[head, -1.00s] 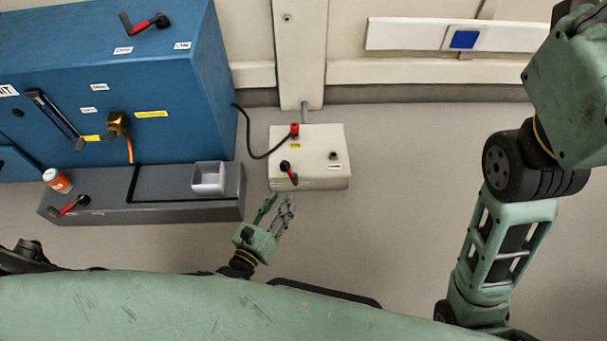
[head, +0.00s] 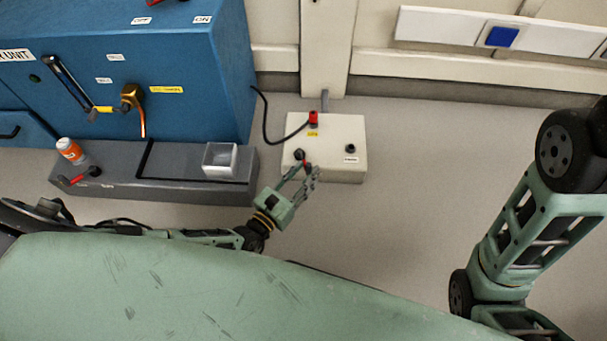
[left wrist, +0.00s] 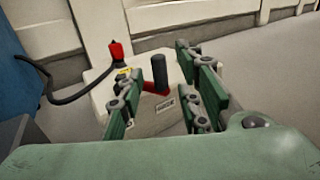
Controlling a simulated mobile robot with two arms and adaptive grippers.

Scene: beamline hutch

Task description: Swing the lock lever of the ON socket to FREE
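The pale socket box (head: 345,170) stands on the floor and also shows in the left wrist view (left wrist: 98,75). A red plug (head: 313,118) with a black cable sits in its top. The lock lever (head: 299,155) has a black knob and a short red arm; in the left wrist view the knob (left wrist: 161,72) stands upright between my fingers. My left gripper (head: 304,174) is open at the lever, with a finger on either side. I cannot tell whether they touch it. Fingers partly hide the lever's red arm. My right gripper is out of view.
A blue cabinet (head: 205,85) and a dark grey plinth (head: 120,190) stand to the left. On the plinth are an orange-white can (head: 70,151), a light tray (head: 233,160) and another red lever (head: 75,179). A black cable (head: 265,125) loops beside the box.

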